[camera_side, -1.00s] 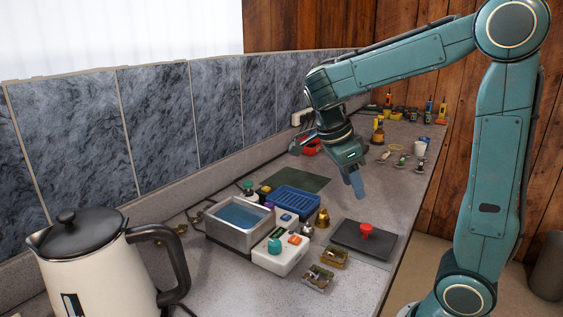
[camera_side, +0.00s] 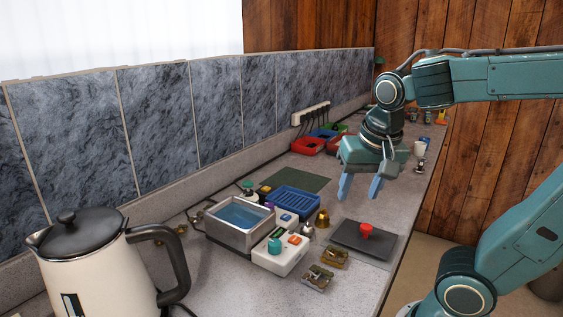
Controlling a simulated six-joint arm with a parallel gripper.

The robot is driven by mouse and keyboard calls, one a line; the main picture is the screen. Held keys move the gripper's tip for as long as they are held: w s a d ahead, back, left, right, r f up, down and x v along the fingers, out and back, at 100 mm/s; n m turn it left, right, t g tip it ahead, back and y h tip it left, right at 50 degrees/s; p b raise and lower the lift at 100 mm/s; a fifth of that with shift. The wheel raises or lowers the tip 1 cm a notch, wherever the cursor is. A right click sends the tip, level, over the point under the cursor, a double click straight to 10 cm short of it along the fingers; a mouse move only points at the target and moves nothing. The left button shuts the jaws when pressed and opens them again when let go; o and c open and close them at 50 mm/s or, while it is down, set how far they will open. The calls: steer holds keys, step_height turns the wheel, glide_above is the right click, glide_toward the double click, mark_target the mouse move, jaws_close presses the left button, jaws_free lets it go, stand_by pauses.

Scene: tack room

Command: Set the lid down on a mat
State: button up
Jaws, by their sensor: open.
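The lid is a flat dark grey plate (camera_side: 349,240) with a red knob (camera_side: 366,230) on top. It lies flat at the right front of the counter, and a thin, slightly lighter grey mat (camera_side: 377,265) seems to show along its front edge. A dark green mat (camera_side: 307,183) lies bare farther back, behind a blue tray. My gripper (camera_side: 360,188) is open and empty, its two blue fingers apart and pointing down. It hangs above the counter, above and behind the lid, apart from it.
An open metal bath with blue liquid (camera_side: 240,232) stands left of the lid, beside a blue tray (camera_side: 293,200), a white box (camera_side: 279,258) and a brass bell-shaped piece (camera_side: 322,218). A large kettle (camera_side: 100,265) fills the front left. Red bins (camera_side: 307,146) stand at the back.

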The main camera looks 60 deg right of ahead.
steer(key=s+a+n+t+y, duration=0.2)
steer(key=a+n, duration=0.3)
steer(key=n, duration=0.4)
steer(key=shift+s+a+n+t, duration=0.3)
steer(key=shift+s+t, duration=0.1)
steer(key=shift+s, duration=0.1)
